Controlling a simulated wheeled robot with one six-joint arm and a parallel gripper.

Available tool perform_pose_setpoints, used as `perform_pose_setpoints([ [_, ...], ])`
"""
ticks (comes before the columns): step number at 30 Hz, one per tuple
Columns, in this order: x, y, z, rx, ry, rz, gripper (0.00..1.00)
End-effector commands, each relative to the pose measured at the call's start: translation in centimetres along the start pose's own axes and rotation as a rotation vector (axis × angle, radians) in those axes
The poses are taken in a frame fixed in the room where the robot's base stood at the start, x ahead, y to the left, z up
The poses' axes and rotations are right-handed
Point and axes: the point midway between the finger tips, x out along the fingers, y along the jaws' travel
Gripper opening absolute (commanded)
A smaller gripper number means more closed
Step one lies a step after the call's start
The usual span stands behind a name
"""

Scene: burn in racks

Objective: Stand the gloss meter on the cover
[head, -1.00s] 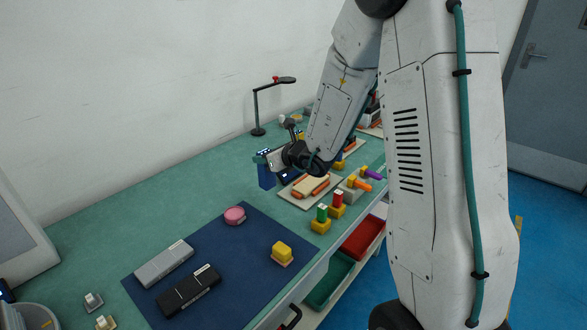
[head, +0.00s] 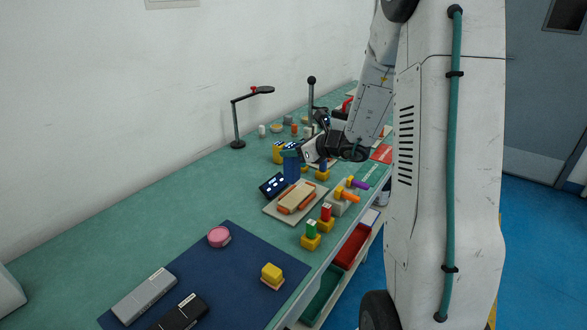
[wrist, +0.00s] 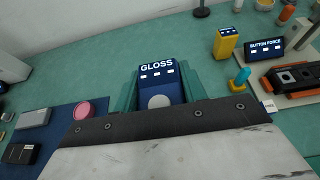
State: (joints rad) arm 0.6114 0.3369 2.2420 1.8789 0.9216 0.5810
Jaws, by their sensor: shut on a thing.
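The gloss meter (head: 291,171) is a dark blue upright box, held above the bench behind a pale board. In the wrist view the gloss meter (wrist: 158,84) shows a lit GLOSS label and a pale round spot. My gripper (head: 292,156) is shut on it, with teal fingers on both sides. I cannot tell for sure which thing is the cover. A tan flat-topped block (head: 297,196) with orange edges lies on the pale board (head: 271,209), in front of the meter.
A dark display (head: 273,186) stands left of the board. Yellow bases with coloured plungers (head: 311,238) stand to its front right. A pink disc (head: 219,236) lies on the navy mat (head: 225,268). A lamp (head: 237,125) stands at the back.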

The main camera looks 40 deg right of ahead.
Motion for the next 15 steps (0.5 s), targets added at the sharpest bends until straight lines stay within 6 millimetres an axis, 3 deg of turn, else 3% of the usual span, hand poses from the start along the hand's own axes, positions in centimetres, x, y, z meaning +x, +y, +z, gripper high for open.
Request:
perform_pose_setpoints([
  [9, 1.6, 0.0, -3.8, 0.003, 0.001, 0.000, 0.14],
  [15, 1.8, 0.0, -4.3, 0.000, -0.001, -0.002, 0.14],
])
